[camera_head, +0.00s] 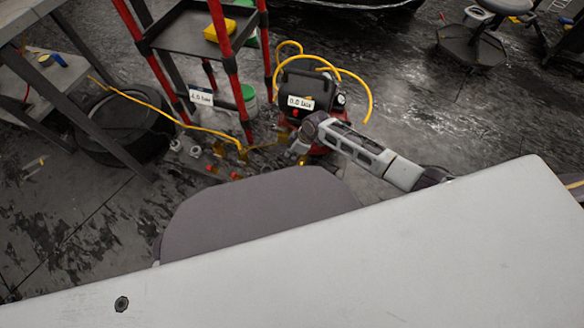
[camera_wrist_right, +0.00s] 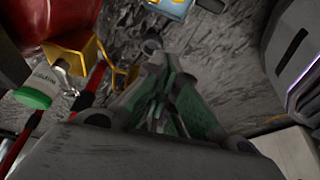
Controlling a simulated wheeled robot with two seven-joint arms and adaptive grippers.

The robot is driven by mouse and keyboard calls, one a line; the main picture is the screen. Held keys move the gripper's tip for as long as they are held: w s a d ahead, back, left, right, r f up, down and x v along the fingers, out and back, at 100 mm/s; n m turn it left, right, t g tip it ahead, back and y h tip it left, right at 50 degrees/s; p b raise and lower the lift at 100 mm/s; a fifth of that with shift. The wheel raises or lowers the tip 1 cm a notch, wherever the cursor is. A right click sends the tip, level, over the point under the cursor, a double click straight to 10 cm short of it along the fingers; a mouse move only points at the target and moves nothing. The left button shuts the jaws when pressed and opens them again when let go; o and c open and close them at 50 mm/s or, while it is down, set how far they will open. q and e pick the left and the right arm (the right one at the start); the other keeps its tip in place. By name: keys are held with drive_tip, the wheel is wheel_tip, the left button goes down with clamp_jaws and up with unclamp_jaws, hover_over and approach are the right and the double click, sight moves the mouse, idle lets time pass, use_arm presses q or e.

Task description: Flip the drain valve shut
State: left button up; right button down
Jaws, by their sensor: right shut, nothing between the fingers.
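A compressor (camera_head: 312,84) with a black top and red lower parts stands on the floor in the head view. Its red tank (camera_wrist_right: 40,20) fills the upper left of the right wrist view. Yellow angular metal parts (camera_wrist_right: 88,52) sit beside the tank there; I cannot tell which part is the drain valve. My right gripper (camera_head: 298,150) is low at the compressor's front, partly hard to make out. In the wrist view its green-padded fingers (camera_wrist_right: 160,118) are shut and empty, apart from the yellow parts. My left gripper is not in view.
A red-posted cart (camera_head: 217,12) stands behind and left of the compressor. A yellow hose (camera_head: 160,108) runs across the floor from a black tyre-like ring (camera_head: 112,130). Small bottles and fittings lie near the cart's foot.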

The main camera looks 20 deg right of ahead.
sight(301, 167)
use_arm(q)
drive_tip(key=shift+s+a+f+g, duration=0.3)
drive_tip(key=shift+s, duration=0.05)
use_arm(e)
drive_tip(key=n, duration=0.1)
drive_tip(key=s+n+g, duration=0.1)
drive_tip(key=shift+s+f+n, duration=0.15)
drive_tip(key=shift+s+n, duration=0.1)
drive_tip(key=shift+n, duration=0.15)
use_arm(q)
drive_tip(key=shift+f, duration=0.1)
use_arm(e)
drive_tip(key=shift+a+f, duration=0.1)
drive_tip(key=shift+f, duration=0.05)
use_arm(q)
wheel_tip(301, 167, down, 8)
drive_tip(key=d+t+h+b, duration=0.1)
drive_tip(key=b, duration=0.5)
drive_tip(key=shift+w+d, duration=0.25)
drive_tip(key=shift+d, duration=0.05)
use_arm(e)
wheel_tip(301, 167, down, 9)
drive_tip(key=shift+d, duration=0.4)
